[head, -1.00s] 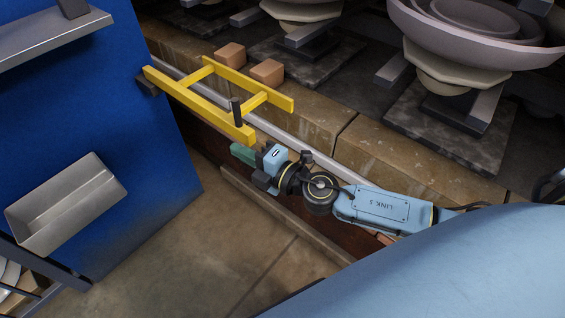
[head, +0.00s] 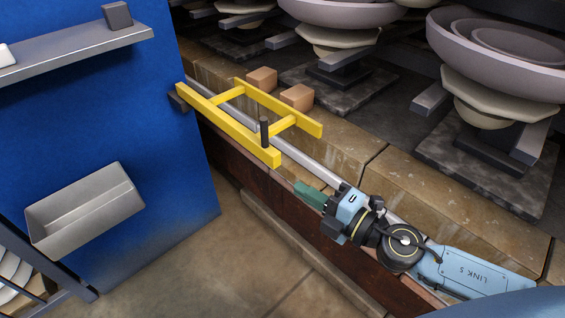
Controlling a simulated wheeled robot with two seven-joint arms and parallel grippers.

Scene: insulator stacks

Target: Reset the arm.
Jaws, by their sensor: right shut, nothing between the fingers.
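My right arm comes in from the lower right, low along the front of the brick ledge. My right gripper (head: 312,195) has green fingers that are shut with nothing between them. It points up and left, a little below and right of the yellow frame (head: 229,126), and looks apart from it. My left gripper is not in view.
A long brick ledge (head: 408,204) with a grey rail runs diagonally. Two orange blocks (head: 262,79) sit on it behind the yellow frame. Insulator stacks (head: 497,75) stand behind. A blue panel (head: 90,125) with a metal bin (head: 85,211) is at left. Floor (head: 235,260) is clear.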

